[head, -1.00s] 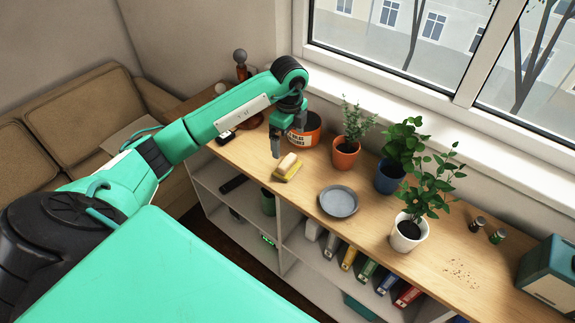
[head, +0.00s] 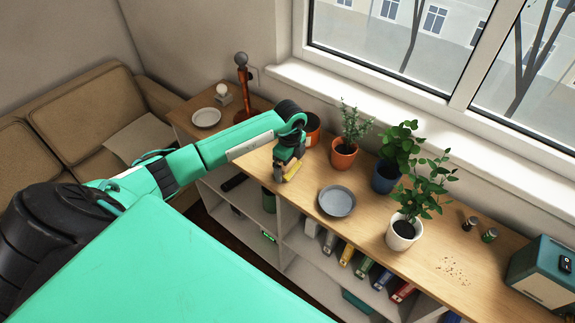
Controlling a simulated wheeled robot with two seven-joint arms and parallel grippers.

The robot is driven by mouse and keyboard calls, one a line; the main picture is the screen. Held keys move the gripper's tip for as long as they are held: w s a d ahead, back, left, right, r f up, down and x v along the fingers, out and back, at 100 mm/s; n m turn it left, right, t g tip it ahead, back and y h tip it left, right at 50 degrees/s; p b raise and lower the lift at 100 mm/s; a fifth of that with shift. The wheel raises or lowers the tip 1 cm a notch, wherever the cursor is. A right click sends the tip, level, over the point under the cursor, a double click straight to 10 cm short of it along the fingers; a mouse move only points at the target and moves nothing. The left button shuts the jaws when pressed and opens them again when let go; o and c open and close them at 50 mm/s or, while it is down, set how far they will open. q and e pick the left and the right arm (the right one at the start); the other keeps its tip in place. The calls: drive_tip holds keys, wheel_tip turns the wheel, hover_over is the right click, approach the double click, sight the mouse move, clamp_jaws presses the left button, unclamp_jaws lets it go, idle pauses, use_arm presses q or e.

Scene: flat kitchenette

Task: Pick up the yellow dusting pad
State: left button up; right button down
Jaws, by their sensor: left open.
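The yellow dusting pad (head: 293,172) lies on the wooden top of the low shelf unit, near its front edge, and is partly hidden by my left gripper. It has a paler upper part. My left gripper (head: 284,174) points down at the pad, with its fingers open and low around or beside it. I cannot tell whether the fingers touch the pad. My right gripper is not in view.
A grey plate (head: 337,201) lies to the right of the pad. Crumbs (head: 455,269) lie at the right.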

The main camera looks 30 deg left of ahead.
use_arm(q)
drive_tip(key=c, duration=0.9)
drive_tip(key=shift+r, duration=0.1)
drive_tip(key=shift+r+b, duration=2.05)
drive_tip(key=shift+r, duration=7.9)
